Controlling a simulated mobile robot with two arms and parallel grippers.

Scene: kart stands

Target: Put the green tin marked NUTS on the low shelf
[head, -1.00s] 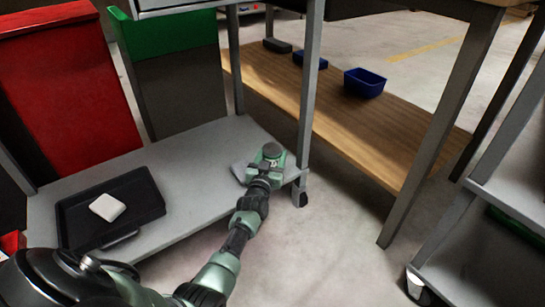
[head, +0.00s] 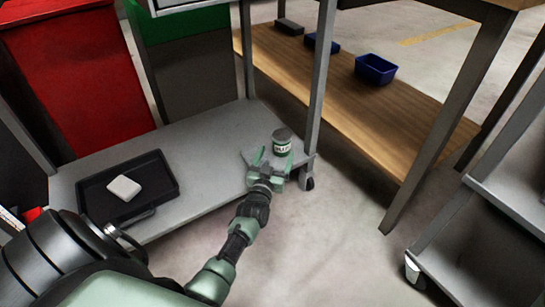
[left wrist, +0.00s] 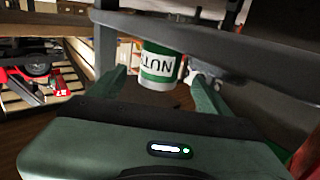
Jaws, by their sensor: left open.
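The green tin marked NUTS (head: 282,144), with a white label band and a dark lid, stands upright on the low grey shelf (head: 205,150) of the cart, near its right corner by the post. My left gripper (head: 273,161) is open and empty just in front of the tin. In the left wrist view the tin (left wrist: 158,66) shows upside down, beyond and between the spread fingers (left wrist: 157,84), apart from them. My right gripper is not in view.
A black tray (head: 150,205) with a white block (head: 123,188) lies on the shelf's left part. The cart post (head: 318,90) rises close to the tin. A wooden shelf (head: 370,135) with a blue bin (head: 376,68) is behind. Another grey cart (head: 510,205) stands at right.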

